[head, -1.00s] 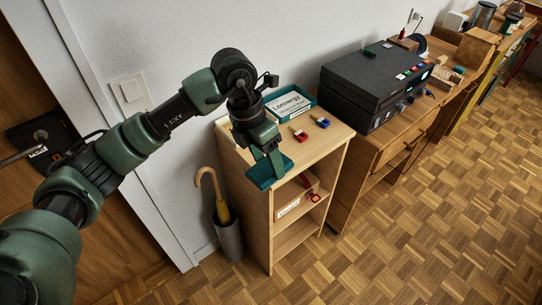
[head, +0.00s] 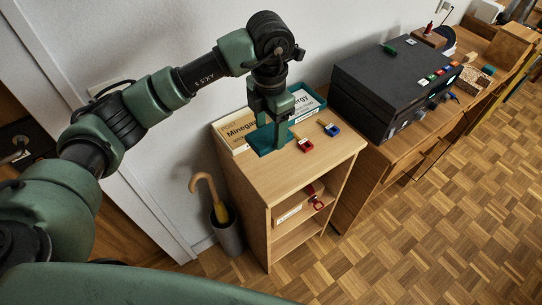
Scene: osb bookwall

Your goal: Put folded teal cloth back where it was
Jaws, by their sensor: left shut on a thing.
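My left gripper (head: 271,132) points down over the top of the small wooden shelf unit (head: 310,161) and is shut on the folded teal cloth (head: 262,143). The cloth is a flat teal piece, partly hidden behind the fingers. It is over the back left part of the top, in front of the labelled boxes. I cannot tell whether it touches the top. My right gripper is not in view.
A box labelled "Minega…" (head: 236,127) and a teal box (head: 311,100) stand at the back of the top. Red (head: 305,146) and blue (head: 332,130) small items lie to the right. The front of the top is clear. An umbrella stand (head: 227,236) is left.

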